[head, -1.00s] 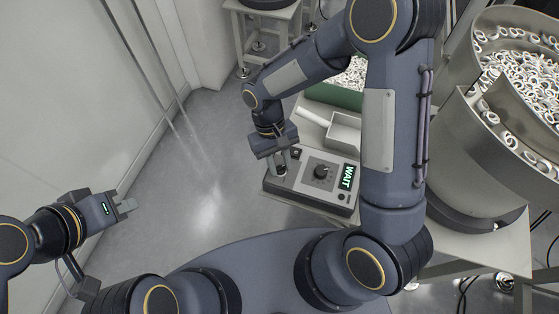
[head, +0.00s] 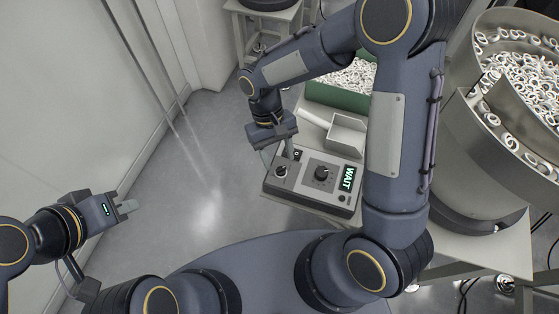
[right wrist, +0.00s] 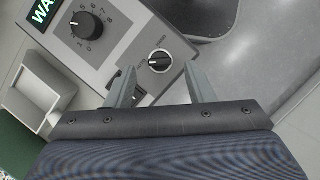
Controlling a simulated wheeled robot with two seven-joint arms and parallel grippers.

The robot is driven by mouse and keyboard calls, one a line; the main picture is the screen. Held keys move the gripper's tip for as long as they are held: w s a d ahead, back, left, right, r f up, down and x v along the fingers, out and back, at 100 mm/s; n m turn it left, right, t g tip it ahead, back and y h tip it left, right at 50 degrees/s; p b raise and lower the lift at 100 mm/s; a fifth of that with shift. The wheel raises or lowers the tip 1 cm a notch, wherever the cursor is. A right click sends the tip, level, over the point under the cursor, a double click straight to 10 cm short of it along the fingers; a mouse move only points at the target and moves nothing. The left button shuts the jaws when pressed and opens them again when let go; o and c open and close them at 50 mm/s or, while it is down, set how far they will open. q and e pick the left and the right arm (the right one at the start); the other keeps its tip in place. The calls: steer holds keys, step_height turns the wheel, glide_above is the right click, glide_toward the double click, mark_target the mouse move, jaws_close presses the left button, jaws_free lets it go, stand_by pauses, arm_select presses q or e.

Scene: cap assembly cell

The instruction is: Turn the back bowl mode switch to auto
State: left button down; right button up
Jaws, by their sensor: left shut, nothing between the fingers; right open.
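A grey control box (head: 312,186) sits on a stand, with a small black mode switch (head: 281,171) at its left end. My right gripper (head: 281,158) is open just behind the switch in the head view. In the right wrist view its fingers (right wrist: 161,82) stand on either side, just short of the switch, apart from it. My left gripper (head: 128,207) is shut and empty over the floor at left.
The box also carries a large numbered dial (head: 321,173), a display reading WAIT (head: 347,178) and a rocker switch (head: 297,155). Behind it are a grey scoop-like tray (head: 346,134) and a green bin of rings (head: 334,97). A large ring-filled bowl (head: 470,120) stands at right.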

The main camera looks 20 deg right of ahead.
steer(key=v, duration=0.4)
steer(key=shift+w+r, duration=0.1)
steer(key=shift+r, duration=0.2)
steer(key=s+d+r+m+t+y, duration=0.4)
steer(key=s+d+r+t, duration=0.6)
steer(key=s, duration=0.4)
steer(key=shift+d+r+y, duration=0.4)
steer(key=shift+d+r, duration=0.25)
steer(key=shift+r, duration=0.1)
stand_by(0.3)
